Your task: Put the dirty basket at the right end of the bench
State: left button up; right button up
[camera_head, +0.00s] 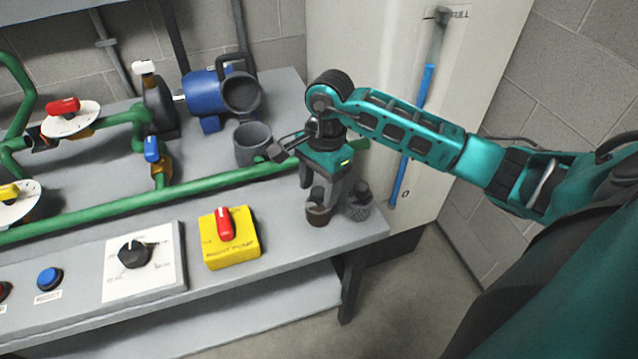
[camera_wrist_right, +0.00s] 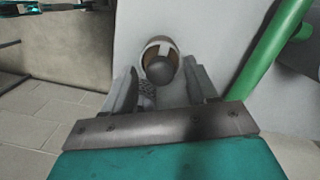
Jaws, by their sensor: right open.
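A small round basket, brown-stained with a grey rim (camera_head: 319,214), stands at the bench's right end. It looks like the dirty one; in the right wrist view it (camera_wrist_right: 160,66) lies just beyond the fingertips. Contact with either basket is unclear. My left gripper is not in view.
The grey bench (camera_head: 300,238) ends just right of the baskets, above open floor. A green pipe (camera_head: 215,182) runs behind them. A grey pot (camera_head: 252,143), a blue pump (camera_head: 204,92) and a yellow switch box (camera_head: 229,238) stand to the left. A pale cabinet (camera_head: 345,50) stands behind.

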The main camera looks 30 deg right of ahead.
jog(key=shift+r, duration=0.35)
notch_tip(320, 180, up, 12)
jog(key=d, duration=0.1)
jog(key=shift+d+f, duration=0.25)
jog(key=shift+w, duration=0.1)
